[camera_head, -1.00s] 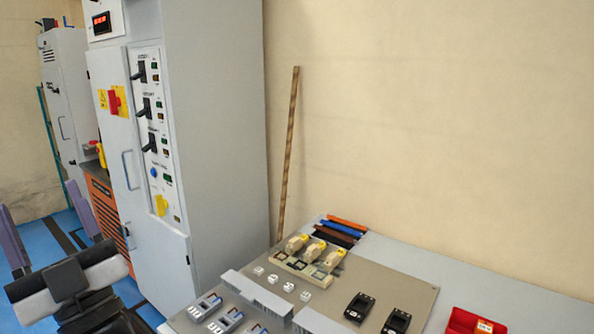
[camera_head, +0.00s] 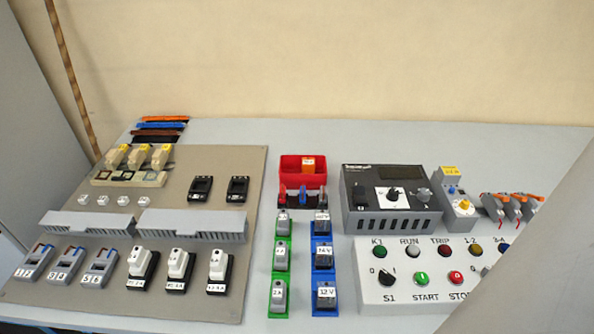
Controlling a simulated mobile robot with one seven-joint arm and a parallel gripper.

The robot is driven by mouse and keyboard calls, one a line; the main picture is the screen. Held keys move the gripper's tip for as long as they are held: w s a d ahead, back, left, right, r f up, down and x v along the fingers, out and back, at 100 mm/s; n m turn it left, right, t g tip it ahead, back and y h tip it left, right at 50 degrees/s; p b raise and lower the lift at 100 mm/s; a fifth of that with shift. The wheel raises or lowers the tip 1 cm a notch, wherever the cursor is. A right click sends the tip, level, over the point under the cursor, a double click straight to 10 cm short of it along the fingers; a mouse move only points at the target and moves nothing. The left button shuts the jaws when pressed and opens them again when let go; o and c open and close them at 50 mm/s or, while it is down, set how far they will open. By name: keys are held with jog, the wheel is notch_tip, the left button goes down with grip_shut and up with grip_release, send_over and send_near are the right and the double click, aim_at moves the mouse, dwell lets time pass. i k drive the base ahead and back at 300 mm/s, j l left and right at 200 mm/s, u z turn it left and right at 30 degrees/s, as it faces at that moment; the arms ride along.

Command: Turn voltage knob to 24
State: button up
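A dark grey box unit (camera_head: 362,215) stands on the bench right of centre. On its top face is a black knob (camera_head: 394,198) with a white pointer area on a square white plate. A smaller silver-grey knob (camera_head: 424,195) sits to its right. The labels and scale marks are too small to read, so I cannot tell which knob is for voltage or where it points. My gripper is not in view.
A white control box (camera_head: 440,295) with lamps, buttons and an S1 switch lies in front of the unit. A red bin (camera_head: 303,170) and green and blue rows of blocks lie to its left. A grey-beige board (camera_head: 215,165) carries several devices. A plain grey surface covers the lower right.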

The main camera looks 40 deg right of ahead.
aim_at(392, 194)
jog(key=k+l+z, duration=0.1)
jog(key=z, duration=0.3)
jog(key=k+l+z, duration=0.15)
jog(key=z, duration=0.3)
jog(key=k+l+z, duration=0.1)
jog(key=z, duration=0.3)
jog(key=k+j+z, duration=0.25)
jog(key=z, duration=0.25)
jog(key=i, duration=0.75)
